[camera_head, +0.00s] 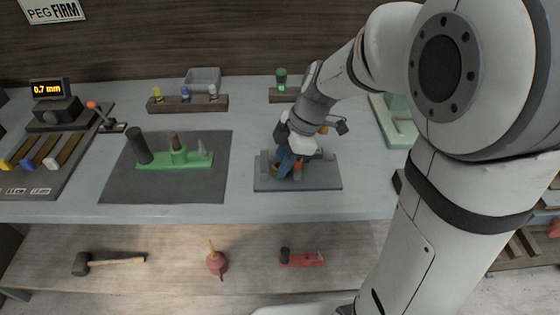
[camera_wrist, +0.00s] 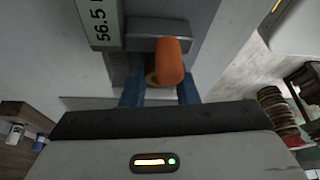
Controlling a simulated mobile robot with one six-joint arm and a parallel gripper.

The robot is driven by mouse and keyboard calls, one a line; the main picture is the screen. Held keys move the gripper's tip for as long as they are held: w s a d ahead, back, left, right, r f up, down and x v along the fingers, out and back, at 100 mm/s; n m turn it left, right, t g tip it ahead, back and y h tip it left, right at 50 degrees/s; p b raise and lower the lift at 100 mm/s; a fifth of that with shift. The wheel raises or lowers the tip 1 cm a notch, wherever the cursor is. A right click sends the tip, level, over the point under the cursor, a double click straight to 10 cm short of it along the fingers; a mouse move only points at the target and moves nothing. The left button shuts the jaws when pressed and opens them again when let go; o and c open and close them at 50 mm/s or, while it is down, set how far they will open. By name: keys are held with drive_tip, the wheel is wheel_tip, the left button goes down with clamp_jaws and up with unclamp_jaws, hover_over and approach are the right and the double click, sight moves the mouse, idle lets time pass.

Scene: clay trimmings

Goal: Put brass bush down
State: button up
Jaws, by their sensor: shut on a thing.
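My gripper (camera_head: 285,166) is low over a grey fixture with a flat base (camera_head: 318,183) at the middle of the bench. In the wrist view its two blue fingers (camera_wrist: 158,92) are shut on the brass bush (camera_wrist: 151,79), of which only a small yellow-brown part shows. An orange cylinder (camera_wrist: 170,62) stands in front of the bush there and hides most of it. In the head view the orange cylinder (camera_head: 298,168) is just right of the fingers. I cannot tell whether the bush touches the fixture.
Left of the fixture, a dark mat (camera_head: 165,190) holds a green stand (camera_head: 190,160) and a dark cylinder (camera_head: 138,146). A wooden rack (camera_head: 187,104) with several pegs is at the back. A mallet (camera_head: 108,261) lies on the lower shelf. Bare bench shows between mat and fixture.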

drive_tip(key=shift+r, duration=0.1)
drive_tip(key=o, duration=1)
